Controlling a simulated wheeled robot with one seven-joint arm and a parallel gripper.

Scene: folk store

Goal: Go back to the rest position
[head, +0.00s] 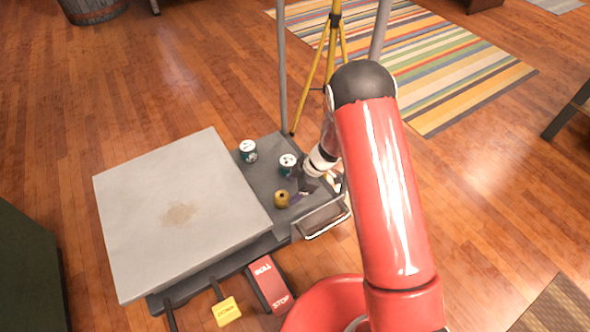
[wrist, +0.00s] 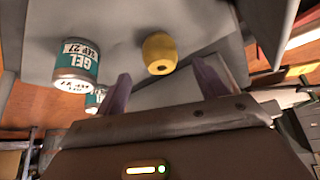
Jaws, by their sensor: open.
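My gripper (head: 300,190) is low over the right end of a grey cart top (head: 262,165), beside a small yellow round object (head: 281,198). In the wrist view my gripper (wrist: 160,85) is open, with its two purple fingers apart. The yellow object (wrist: 159,53) shows just beyond the gap between the fingertips, and nothing is seen held. A teal and white can (head: 288,164) stands close to my gripper, and a second can (head: 248,150) stands farther back. My arm hides part of the cart's right end.
A large pale raised plate (head: 180,215) with a brown stain covers the cart's left side. A metal handle (head: 325,218), a red pedal (head: 270,285) and a yellow pedal (head: 226,311) are at the near side. A yellow tripod (head: 330,60) and a pole (head: 281,70) stand behind.

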